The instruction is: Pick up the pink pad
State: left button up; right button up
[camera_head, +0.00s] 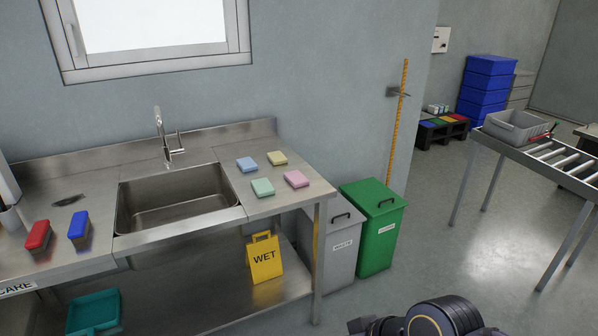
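The pink pad (296,179) lies flat on the steel counter (300,202), on the right-hand drainboard near its front right corner. A green pad (262,187) lies to its left, a yellow pad (277,158) behind it, and a blue pad (247,164) back to the left. The pads lie apart from one another. Nothing covers the pink pad. Neither of my grippers shows. Only a dark part of my own arm shows at the bottom edge, right of the middle.
A sink basin (172,205) with a tap (166,140) is left of the pads. Red (38,236) and blue (79,227) brushes lie farther left. Grey (335,250) and green (379,232) bins stand right of the counter. A yellow WET sign (265,262) stands on the shelf below.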

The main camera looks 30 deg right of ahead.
aim_at(295, 178)
jog(key=i+l, duration=0.2)
jog(key=l, duration=0.2)
jog(key=i+l+u, duration=0.1)
jog(key=l, duration=0.3)
jog(key=i+l, duration=0.3)
jog(key=l, duration=0.15)
jog(key=i+l+u, duration=0.1)
jog(key=l, duration=0.35)
jog(key=i+l, duration=0.25)
jog(key=l, duration=0.15)
jog(key=i+l+u, duration=0.1)
jog(key=l, duration=0.35)
jog(key=i+l, duration=0.2)
jog(key=l, duration=0.25)
jog(key=i+l, duration=0.2)
jog(key=l, duration=0.25)
jog(key=u, duration=0.05)
